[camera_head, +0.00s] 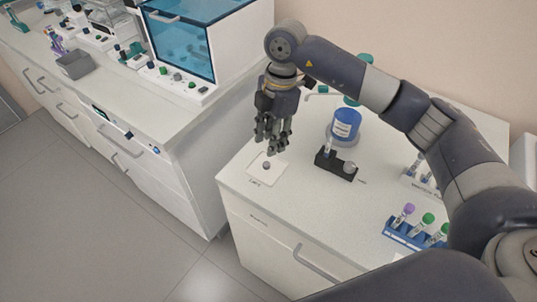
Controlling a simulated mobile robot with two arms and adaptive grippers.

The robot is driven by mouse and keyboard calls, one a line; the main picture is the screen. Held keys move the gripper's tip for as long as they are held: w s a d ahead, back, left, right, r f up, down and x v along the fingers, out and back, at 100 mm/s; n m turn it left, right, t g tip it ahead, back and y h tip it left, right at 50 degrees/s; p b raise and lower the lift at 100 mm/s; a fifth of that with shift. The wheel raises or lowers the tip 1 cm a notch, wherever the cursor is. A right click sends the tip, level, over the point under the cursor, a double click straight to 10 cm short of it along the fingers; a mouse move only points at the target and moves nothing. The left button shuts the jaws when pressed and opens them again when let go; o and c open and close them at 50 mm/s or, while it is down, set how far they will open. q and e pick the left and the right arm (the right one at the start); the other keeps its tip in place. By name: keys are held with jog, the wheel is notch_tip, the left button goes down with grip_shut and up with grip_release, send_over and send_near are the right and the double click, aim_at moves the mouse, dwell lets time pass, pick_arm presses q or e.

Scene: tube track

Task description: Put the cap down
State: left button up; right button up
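A small grey cap (266,165) lies on a white square mat (262,177) with dark lettering at its front edge, at the left corner of the near bench. My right gripper (270,147) hangs just above the cap, pointing down. Its fingers look spread apart, with nothing visible between them. The fingertips appear clear of the cap. My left gripper is not in view.
A black device (336,165) with a tube in it and a blue-topped container (346,125) stand right of the mat. A blue rack (412,236) holds capped tubes at the right front. A gap separates this bench from the left counter (150,110).

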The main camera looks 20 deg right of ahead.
jog(key=r, duration=0.4)
jog(key=shift+w+d+r+b, duration=0.1)
jog(key=shift+d+r+b, duration=0.2)
jog(key=shift+r+b, duration=0.1)
